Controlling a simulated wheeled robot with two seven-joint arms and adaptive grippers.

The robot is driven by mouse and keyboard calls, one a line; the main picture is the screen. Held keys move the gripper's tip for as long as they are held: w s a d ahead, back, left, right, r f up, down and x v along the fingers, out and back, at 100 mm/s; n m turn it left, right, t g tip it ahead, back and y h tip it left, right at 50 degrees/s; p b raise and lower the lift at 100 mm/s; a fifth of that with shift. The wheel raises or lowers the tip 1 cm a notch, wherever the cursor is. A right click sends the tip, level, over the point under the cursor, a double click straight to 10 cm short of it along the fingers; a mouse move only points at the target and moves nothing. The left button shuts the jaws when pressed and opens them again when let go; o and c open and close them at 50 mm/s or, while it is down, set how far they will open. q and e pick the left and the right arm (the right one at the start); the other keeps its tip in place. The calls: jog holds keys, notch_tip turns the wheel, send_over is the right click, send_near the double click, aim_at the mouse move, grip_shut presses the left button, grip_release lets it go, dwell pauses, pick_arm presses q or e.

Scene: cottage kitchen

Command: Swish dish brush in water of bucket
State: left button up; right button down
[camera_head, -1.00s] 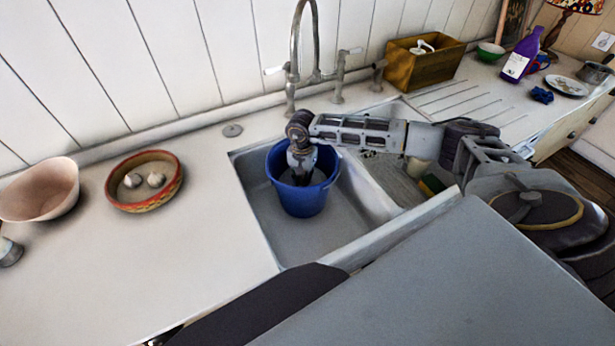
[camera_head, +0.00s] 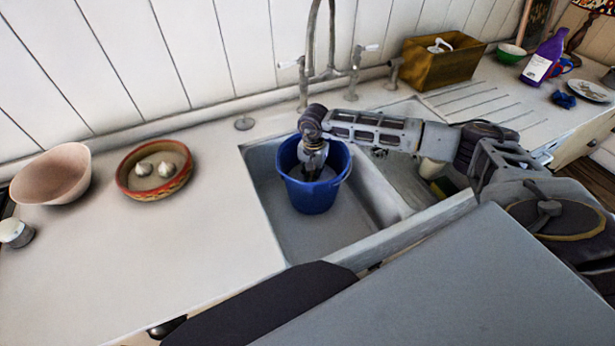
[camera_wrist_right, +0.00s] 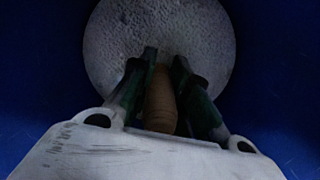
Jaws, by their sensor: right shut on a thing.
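The blue bucket (camera_head: 317,198) stands upright in the sink. My right gripper (camera_head: 311,172) points down into the bucket from above. In the right wrist view, its two dark fingers (camera_wrist_right: 164,62) are shut on a brown wooden handle, the dish brush (camera_wrist_right: 161,100). The brush head is hidden below the fingers. Under it a pale, rippled disc, which looks like the water (camera_wrist_right: 112,45), is ringed by the blue bucket wall (camera_wrist_right: 40,60). My left gripper is not in view.
The sink (camera_head: 300,238) has a tall faucet (camera_head: 310,60) behind it. A red-rimmed bowl (camera_head: 128,186) with garlic and a pink bowl (camera_head: 50,178) stand on the left counter. A wooden box (camera_head: 440,65) and purple bottle (camera_head: 545,60) stand at the back right.

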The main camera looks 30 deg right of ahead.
jog(key=shift+r+p, duration=0.4)
jog(key=shift+r, duration=0.3)
jog(key=shift+r+p, duration=0.35)
jog(key=shift+r, duration=0.3)
jog(key=shift+r+p, duration=0.45)
jog(key=shift+r, duration=0.7)
jog(key=shift+r+p, duration=0.45)
jog(key=shift+r, duration=0.2)
jog(key=shift+r+p, duration=0.85)
jog(key=shift+r, duration=0.95)
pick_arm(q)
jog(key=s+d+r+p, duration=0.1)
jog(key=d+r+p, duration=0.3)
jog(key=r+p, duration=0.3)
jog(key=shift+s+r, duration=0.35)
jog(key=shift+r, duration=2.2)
pick_arm(e)
notch_tip(320, 180, up, 17)
jog(key=shift+r, duration=0.1)
